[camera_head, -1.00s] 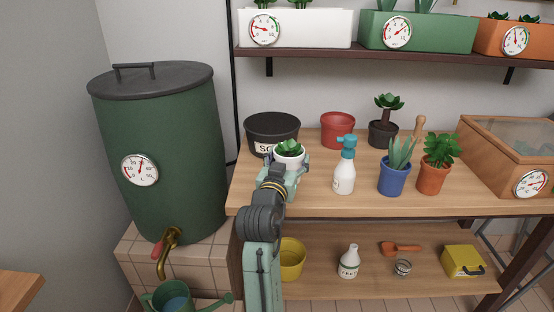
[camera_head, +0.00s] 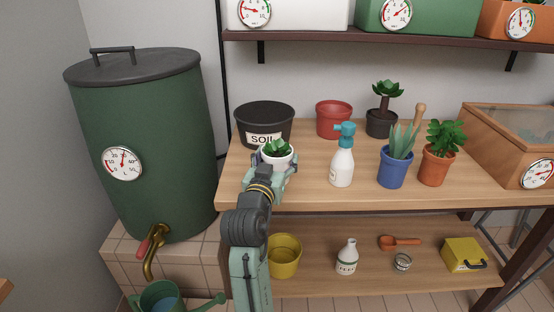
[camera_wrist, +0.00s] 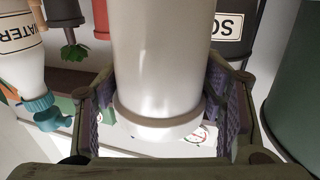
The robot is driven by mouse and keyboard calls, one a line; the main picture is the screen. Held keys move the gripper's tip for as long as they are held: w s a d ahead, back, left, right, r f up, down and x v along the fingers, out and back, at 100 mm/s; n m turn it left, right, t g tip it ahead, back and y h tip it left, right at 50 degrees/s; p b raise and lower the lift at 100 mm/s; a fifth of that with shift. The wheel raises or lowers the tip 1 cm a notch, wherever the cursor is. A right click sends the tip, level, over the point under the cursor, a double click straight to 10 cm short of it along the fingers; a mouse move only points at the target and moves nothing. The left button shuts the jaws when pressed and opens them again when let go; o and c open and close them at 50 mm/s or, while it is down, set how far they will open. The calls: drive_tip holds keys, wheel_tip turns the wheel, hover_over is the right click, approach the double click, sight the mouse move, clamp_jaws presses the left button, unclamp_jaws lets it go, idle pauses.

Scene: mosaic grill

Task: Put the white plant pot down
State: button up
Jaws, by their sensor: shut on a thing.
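The white plant pot (camera_head: 277,161) holds a small green succulent (camera_head: 276,148) and is in my gripper (camera_head: 272,172), above the left part of the wooden bench top (camera_head: 310,190), just in front of the black soil tub. In the wrist view the pot (camera_wrist: 165,60) fills the middle, between the two purple-padded fingers of my gripper (camera_wrist: 165,110), which press on its sides. Whether the pot's base touches the bench is hidden by my arm in the head view and cannot be told.
The black soil tub (camera_head: 264,122) stands behind the pot. A white spray bottle (camera_head: 342,168) stands to its right, then a blue pot (camera_head: 391,173) and a terracotta pot (camera_head: 433,170). A green water barrel (camera_head: 140,150) is at the left. Some bench between pot and bottle is clear.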

drive_tip(key=o, duration=1.5)
drive_tip(key=shift+c, duration=0.2)
drive_tip(key=shift+r+p, duration=0.3)
drive_tip(key=p+v, duration=0.3)
drive_tip(key=v, duration=0.9)
drive_tip(key=shift+f, duration=0.15)
drive_tip(key=shift+a, duration=0.1)
